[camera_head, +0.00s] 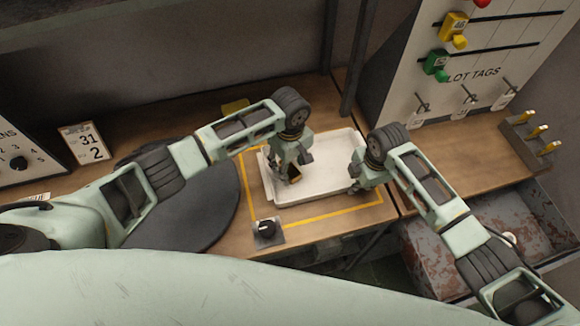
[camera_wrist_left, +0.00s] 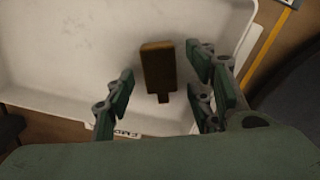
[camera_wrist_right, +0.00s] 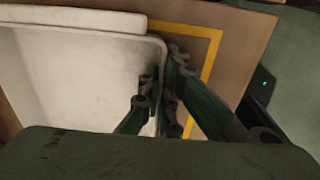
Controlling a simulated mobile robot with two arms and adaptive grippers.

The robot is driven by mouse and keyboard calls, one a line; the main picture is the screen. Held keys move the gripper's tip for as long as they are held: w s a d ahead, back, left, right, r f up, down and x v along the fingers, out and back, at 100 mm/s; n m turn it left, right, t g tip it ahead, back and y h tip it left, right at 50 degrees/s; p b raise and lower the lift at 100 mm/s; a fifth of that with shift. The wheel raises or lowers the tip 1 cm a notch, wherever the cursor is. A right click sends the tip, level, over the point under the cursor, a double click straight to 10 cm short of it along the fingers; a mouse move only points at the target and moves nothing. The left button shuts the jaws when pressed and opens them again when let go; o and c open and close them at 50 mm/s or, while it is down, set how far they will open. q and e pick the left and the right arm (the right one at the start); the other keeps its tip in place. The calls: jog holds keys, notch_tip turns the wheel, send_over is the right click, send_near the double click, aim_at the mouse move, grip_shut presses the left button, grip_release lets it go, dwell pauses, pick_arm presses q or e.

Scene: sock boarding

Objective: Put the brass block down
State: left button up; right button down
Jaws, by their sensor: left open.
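The brass block (camera_wrist_left: 158,68) is dark brown with a narrow stub at one end. It appears to lie on the floor of the white tray (camera_wrist_left: 70,55), near one wall. My left gripper (camera_wrist_left: 160,88) is open, its fingers apart on either side of the block with gaps showing. In the head view this left gripper (camera_head: 291,172) hangs over the tray's left part and largely hides the block (camera_head: 295,174). My right gripper (camera_head: 358,183) is at the tray's right edge; in the right wrist view its fingers (camera_wrist_right: 160,103) are close together around the tray's rim (camera_wrist_right: 158,60).
A yellow line (camera_head: 330,214) frames the tray on the wooden bench.

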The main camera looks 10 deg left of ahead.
aim_at(290, 169)
pick_arm(q)
notch_tip(290, 169, up, 10)
jog(key=shift+r, duration=0.25)
pick_arm(e)
jog(key=c, duration=2.5)
grip_release()
jog(key=o, duration=0.6)
jog(key=shift+o, duration=0.2)
jog(key=shift+r, duration=0.15)
notch_tip(290, 169, up, 12)
jog(key=shift+s+d, duration=0.2)
jog(key=shift+s, duration=0.25)
